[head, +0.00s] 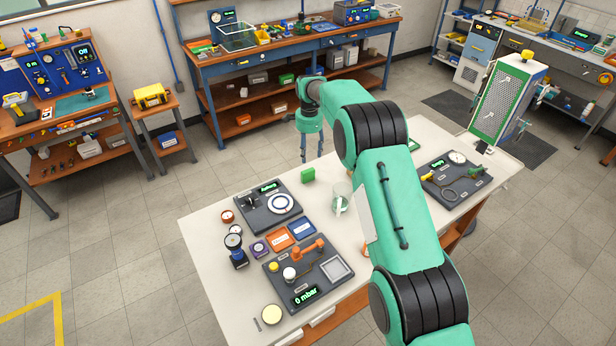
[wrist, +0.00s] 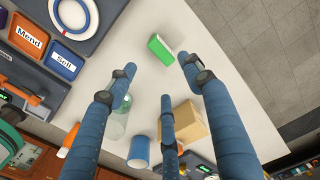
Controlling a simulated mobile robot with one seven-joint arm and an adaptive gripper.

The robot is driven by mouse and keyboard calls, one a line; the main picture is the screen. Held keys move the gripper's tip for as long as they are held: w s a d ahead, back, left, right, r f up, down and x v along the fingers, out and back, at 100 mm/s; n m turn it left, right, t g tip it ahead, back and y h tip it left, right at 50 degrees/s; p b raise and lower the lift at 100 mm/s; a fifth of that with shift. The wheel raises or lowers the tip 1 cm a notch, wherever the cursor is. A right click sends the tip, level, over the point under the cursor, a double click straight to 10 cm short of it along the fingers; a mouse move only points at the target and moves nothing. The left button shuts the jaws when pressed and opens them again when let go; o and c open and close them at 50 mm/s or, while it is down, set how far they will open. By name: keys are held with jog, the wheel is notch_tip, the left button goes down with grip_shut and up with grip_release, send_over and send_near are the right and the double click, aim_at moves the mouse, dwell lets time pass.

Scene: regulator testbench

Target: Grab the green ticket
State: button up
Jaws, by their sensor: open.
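The green ticket (head: 308,174), a small green block with a white edge, sits on the white bench top near its far edge. It also shows in the wrist view (wrist: 160,47), just beyond the fingertips and between the two outer fingers. My gripper (head: 311,150) hangs beyond the ticket in the head view, with its fingers pointing down. In the wrist view its blue fingers (wrist: 158,72) are spread apart with nothing between them. The gripper is open and apart from the ticket.
A clear glass jar (head: 341,197) stands right of the ticket. An instrument board (head: 255,222) with a round white dish lies to the left, near orange (head: 279,238) and blue (head: 303,229) cards. A tan box (wrist: 190,125) and blue cup (wrist: 138,152) stand nearby. Bench around the ticket is clear.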

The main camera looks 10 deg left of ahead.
aim_at(309, 172)
jog(key=shift+f, duration=4.3)
jog(key=shift+s+f, duration=0.1)
jog(key=shift+f, duration=2.45)
jog(key=c, duration=1.1)
